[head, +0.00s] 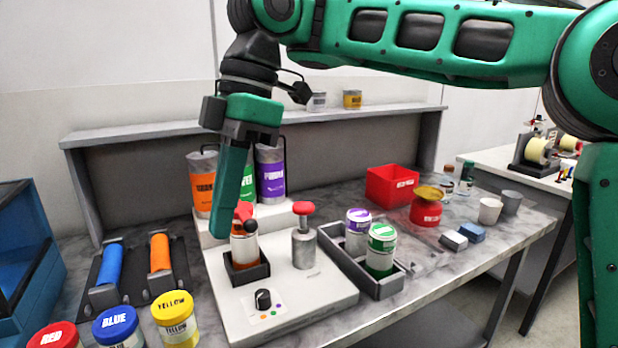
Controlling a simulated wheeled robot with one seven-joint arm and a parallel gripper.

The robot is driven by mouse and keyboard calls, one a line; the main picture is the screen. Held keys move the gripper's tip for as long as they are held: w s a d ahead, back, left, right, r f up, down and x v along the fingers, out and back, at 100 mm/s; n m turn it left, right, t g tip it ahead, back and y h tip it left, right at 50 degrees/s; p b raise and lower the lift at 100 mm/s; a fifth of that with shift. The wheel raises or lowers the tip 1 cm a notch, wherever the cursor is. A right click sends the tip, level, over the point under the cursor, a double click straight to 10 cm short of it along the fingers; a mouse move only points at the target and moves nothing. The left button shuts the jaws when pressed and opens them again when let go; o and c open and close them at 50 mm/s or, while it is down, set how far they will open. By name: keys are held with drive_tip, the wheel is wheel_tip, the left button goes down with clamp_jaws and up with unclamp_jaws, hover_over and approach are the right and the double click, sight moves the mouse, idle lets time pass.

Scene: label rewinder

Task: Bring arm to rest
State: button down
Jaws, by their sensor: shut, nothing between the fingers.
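My green arm reaches across the top of the head view from the right. My gripper (222,225) hangs downward at the end of the arm, over the left part of the white base unit (320,295). Its fingers look closed together, with nothing visible between them. The fingertips are just left of a bottle with a red-and-black top (244,245) that stands in a dark square holder. I cannot tell whether they touch it. The gripper hides part of the orange-labelled canister (201,185) and the green-labelled canister behind it.
A red-topped metal post (304,245) stands beside the bottle. A grey tray (358,275) holds purple and green jars. Red, blue and yellow jars (176,320) stand front left, near a roller rack (128,268). A red bin (391,184) and cups stand right. A shelf (390,112) runs behind.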

drive_tip(key=w+d+f+m+t, duration=0.1)
drive_tip(key=w+d+f+m, duration=0.1)
drive_tip(key=d+f+m, duration=0.55)
drive_tip(key=w+d+f+m+h, duration=0.1)
drive_tip(key=w+d+f+m, duration=0.3)
drive_tip(key=d, duration=0.6)
drive_tip(key=w+d+f+m+t, duration=0.1)
drive_tip(key=d+f+m, duration=0.1)
drive_tip(key=d+m, duration=0.6)
drive_tip(key=s+d+f+m, duration=0.3)
drive_tip(key=s+d, duration=0.2)
drive_tip(key=d, duration=0.3)
drive_tip(key=s+d+f+m+h, duration=0.1)
drive_tip(key=s+d+f+m, duration=0.3)
drive_tip(key=d, duration=0.5)
drive_tip(key=s+d+f+m, duration=0.4)
drive_tip(key=s+d, duration=0.3)
drive_tip(key=d, duration=0.2)
drive_tip(key=shift+s+t, duration=0.3)
drive_tip(key=shift+s, duration=0.1)
drive_tip(key=shift+w+f+h, duration=0.3)
drive_tip(key=shift+w, duration=0.35)
